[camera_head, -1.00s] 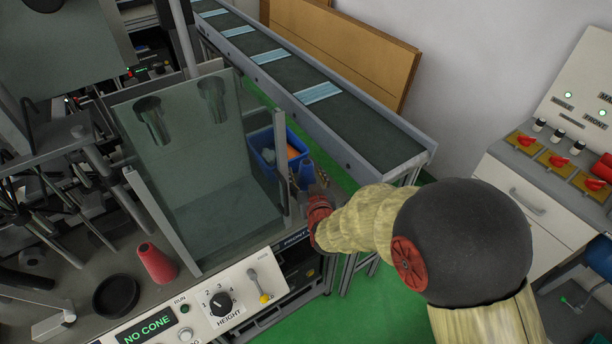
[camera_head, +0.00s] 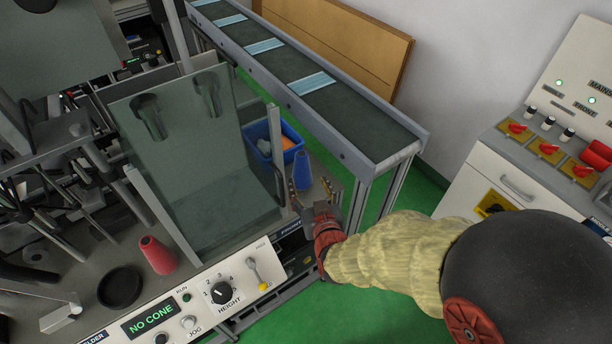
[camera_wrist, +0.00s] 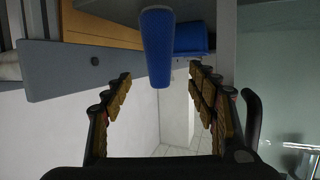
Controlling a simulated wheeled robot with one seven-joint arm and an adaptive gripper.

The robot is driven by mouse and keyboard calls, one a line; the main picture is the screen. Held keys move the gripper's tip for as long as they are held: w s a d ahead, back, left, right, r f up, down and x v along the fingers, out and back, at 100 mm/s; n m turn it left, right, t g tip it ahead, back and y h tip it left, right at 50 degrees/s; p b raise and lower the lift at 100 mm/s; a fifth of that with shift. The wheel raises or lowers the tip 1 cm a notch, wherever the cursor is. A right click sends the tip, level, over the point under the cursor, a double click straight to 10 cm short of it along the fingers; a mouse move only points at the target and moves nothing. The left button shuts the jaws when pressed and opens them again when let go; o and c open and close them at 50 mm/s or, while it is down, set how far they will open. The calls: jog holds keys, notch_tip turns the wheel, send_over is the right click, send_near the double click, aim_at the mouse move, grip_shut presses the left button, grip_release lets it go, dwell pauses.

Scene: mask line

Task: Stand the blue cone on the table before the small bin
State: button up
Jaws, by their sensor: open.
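The blue cone (camera_head: 302,171) stands upright on the table (camera_head: 322,184), just in front of the small blue bin (camera_head: 258,139). My gripper (camera_head: 312,190) is open on the near side of the cone, its fingers pointing toward it. In the wrist view, which appears upside down, the cone (camera_wrist: 157,45) shows between and beyond the two spread fingers (camera_wrist: 160,76), with a visible gap on each side. The blue bin (camera_wrist: 190,38) shows behind it there.
A clear guard (camera_head: 215,170) stands left of the cone. The conveyor (camera_head: 345,110) with blue masks runs behind and to the right. A red cone (camera_head: 158,255) and a black dish (camera_head: 119,287) are at the left. The front panel display (camera_head: 152,324) reads "NO CONE".

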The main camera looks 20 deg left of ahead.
jog(key=shift+s+d+r, duration=0.1)
jog(key=shift+s+d, duration=0.1)
jog(key=shift+s, duration=0.15)
jog(key=w+d+r+m+g+h, duration=0.2)
jog(key=d+r, duration=0.5)
jog(key=d, duration=0.2)
jog(key=s+d+r+m+g+h, duration=0.1)
jog(key=s+d+r, duration=0.2)
jog(key=s+d, duration=0.3)
jog(key=s+d+r+m+g+h, duration=0.15)
jog(key=s+d+r, duration=0.25)
jog(key=d, duration=0.5)
jog(key=s+d+r+g+h, duration=0.2)
jog(key=s+d, duration=0.5)
jog(key=s, duration=0.5)
jog(key=shift+s+d+m+g, duration=0.15)
jog(key=shift+d+m+g, duration=0.25)
jog(key=shift+m+g, duration=0.05)
